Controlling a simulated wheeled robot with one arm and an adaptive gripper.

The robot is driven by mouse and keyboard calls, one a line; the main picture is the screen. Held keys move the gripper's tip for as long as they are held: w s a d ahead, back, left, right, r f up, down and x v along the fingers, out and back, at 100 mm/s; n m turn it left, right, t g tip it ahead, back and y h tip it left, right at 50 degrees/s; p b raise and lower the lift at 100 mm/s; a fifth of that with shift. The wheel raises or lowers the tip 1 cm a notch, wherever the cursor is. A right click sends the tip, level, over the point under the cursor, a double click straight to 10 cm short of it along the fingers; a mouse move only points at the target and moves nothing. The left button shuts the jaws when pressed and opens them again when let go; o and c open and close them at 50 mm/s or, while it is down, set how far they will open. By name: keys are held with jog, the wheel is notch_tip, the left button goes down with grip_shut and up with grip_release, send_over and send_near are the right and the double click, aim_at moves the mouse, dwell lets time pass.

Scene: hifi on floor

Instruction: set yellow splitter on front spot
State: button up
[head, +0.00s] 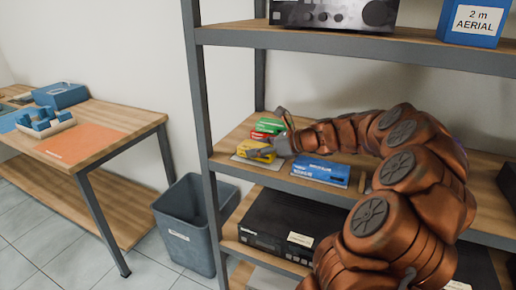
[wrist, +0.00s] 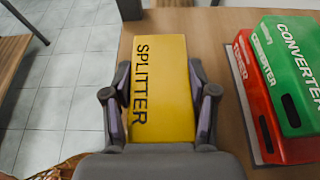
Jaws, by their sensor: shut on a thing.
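The yellow splitter box (head: 255,150) is at the left end of the middle shelf in the head view. In the wrist view the splitter (wrist: 165,75) fills the middle, its printed name facing up and running lengthwise. My gripper (wrist: 160,100) has one finger on each long side of it and is shut on it. In the head view my gripper (head: 283,146) reaches in from the right. A pale flat patch (head: 240,159) shows under and beside the splitter. I cannot tell whether the splitter touches the shelf. No spot marked as front can be read.
Red (wrist: 262,105) and green (wrist: 294,75) converter boxes stand close to the right in the wrist view. A blue box (head: 320,171) lies on the same shelf. A grey bin (head: 187,222) stands on the floor, beside a table with an orange mat (head: 82,144).

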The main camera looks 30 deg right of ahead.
jog(key=shift+f, duration=0.3)
jog(key=o, duration=1.4)
jog(key=v, duration=1.2)
